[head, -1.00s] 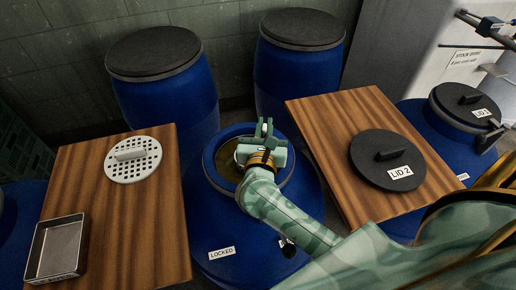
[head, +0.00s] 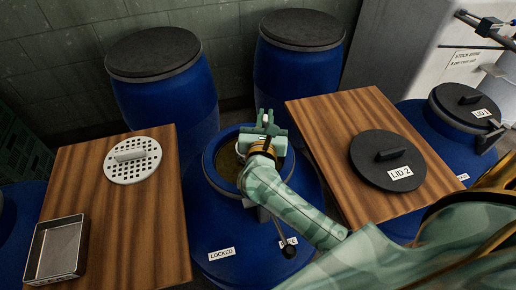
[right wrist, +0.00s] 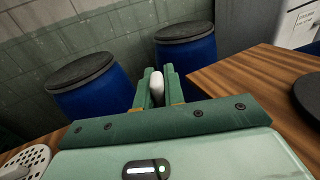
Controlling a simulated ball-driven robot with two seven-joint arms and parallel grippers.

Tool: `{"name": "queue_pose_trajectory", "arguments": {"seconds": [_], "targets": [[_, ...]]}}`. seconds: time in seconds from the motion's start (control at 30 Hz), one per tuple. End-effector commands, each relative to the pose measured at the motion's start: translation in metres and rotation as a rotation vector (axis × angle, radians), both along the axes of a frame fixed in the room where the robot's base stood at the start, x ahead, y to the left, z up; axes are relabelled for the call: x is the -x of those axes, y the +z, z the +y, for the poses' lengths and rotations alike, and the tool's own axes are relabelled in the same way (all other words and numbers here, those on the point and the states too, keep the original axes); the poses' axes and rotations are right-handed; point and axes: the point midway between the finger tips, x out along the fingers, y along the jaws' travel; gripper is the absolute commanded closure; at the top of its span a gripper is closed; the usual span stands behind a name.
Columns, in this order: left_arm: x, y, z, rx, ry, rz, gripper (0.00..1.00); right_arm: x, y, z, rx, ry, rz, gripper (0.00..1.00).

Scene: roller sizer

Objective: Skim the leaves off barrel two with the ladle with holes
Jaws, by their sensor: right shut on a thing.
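The open blue barrel (head: 205,165) in the middle shows a brownish surface (head: 227,165) inside its rim; my right arm covers much of the opening, and I cannot make out single leaves. Lid 2 (head: 387,160) lies on the right wooden board. My right gripper (head: 266,120) is over the far right part of the barrel's opening. It is shut on a white rounded thing (right wrist: 157,86), seen between its fingers in the right wrist view. This may be the ladle's handle; no bowl with holes shows below it. My left gripper is not in view.
A white perforated disc with a grip (head: 132,160) and a metal tray (head: 57,250) lie on the left board (head: 140,225). A black-knobbed lever (head: 289,251) sits on the barrel's front near a LOCKED label (head: 221,254). Two lidded barrels stand behind.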

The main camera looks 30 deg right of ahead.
Motion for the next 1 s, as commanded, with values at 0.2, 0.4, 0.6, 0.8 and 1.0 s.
{"name": "queue_pose_trajectory", "arguments": {"seconds": [0.2,0.4,0.6,0.8,1.0], "targets": [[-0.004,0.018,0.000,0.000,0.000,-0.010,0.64,0.000,0.022,0.000,0.000,0.000,-0.003,1.00],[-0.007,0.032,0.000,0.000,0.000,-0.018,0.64,0.000,0.039,0.000,0.000,0.000,-0.002,1.00],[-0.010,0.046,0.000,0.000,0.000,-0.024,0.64,0.000,0.056,0.000,0.001,0.000,-0.003,1.00],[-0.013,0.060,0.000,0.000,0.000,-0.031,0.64,0.000,0.072,0.000,0.000,0.000,-0.002,1.00],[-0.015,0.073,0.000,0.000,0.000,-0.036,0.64,0.000,0.087,0.000,0.000,0.000,-0.002,1.00]]}}
